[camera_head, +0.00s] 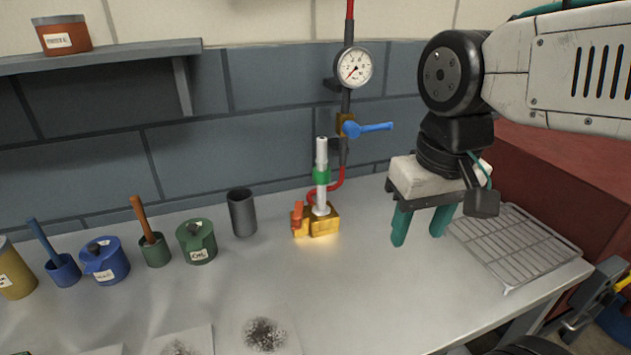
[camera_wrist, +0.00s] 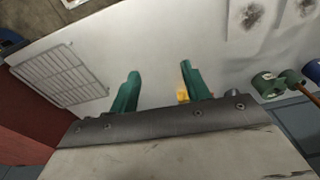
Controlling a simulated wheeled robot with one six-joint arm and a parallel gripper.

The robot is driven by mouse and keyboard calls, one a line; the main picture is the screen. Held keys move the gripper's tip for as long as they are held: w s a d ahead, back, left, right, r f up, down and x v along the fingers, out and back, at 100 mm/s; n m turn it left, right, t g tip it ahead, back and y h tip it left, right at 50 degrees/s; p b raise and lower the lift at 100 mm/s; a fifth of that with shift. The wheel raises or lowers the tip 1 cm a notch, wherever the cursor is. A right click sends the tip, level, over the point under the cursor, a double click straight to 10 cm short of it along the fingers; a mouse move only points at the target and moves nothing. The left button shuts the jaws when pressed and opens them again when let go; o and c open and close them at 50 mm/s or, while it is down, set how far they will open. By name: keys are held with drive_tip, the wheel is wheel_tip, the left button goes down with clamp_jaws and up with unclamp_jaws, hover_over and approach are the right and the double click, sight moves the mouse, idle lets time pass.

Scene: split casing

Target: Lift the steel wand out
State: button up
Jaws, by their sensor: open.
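The steel wand (camera_head: 322,153) stands upright in a brass block (camera_head: 326,222) on the bench, with a green band around its middle. A red hose runs from near the block up to the wall pipe. My gripper (camera_head: 418,234) is open and empty to the right of the wand, its two teal fingers pointing down over the bench, apart from the wand. In the wrist view the fingers of my gripper (camera_wrist: 158,84) are spread. A small yellow part of the brass block (camera_wrist: 183,96) shows beside one finger; the wand cannot be made out there.
A grey cup (camera_head: 243,213) and a green pot (camera_head: 197,241) stand left of the block. A blue valve handle (camera_head: 367,128) and a gauge (camera_head: 354,67) are on the wall pipe above. A wire rack (camera_head: 515,245) lies at right.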

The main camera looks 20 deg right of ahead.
drive_tip(key=w+a+r+m, duration=0.1)
drive_tip(key=w+r+m, duration=0.15)
drive_tip(key=w, duration=0.55)
drive_tip(key=w+r+m, duration=0.2)
drive_tip(key=w+r, duration=0.1)
drive_tip(key=w, duration=0.6)
drive_tip(key=m+g, duration=0.1)
drive_tip(key=m, duration=0.3)
hover_over(321, 169)
drive_tip(key=w, duration=0.1)
drive_tip(key=shift+d+f+n, duration=0.15)
drive_tip(key=shift+f+n, duration=0.05)
drive_tip(key=shift+n, duration=0.05)
drive_tip(key=shift+w+f, duration=0.25)
drive_tip(key=shift+f, duration=0.4)
drive_tip(key=f, duration=0.6)
drive_tip(key=shift+s+d+f, duration=0.1)
drive_tip(key=shift+s+f, duration=0.1)
drive_tip(key=shift+f, duration=0.1)
clamp_jaws()
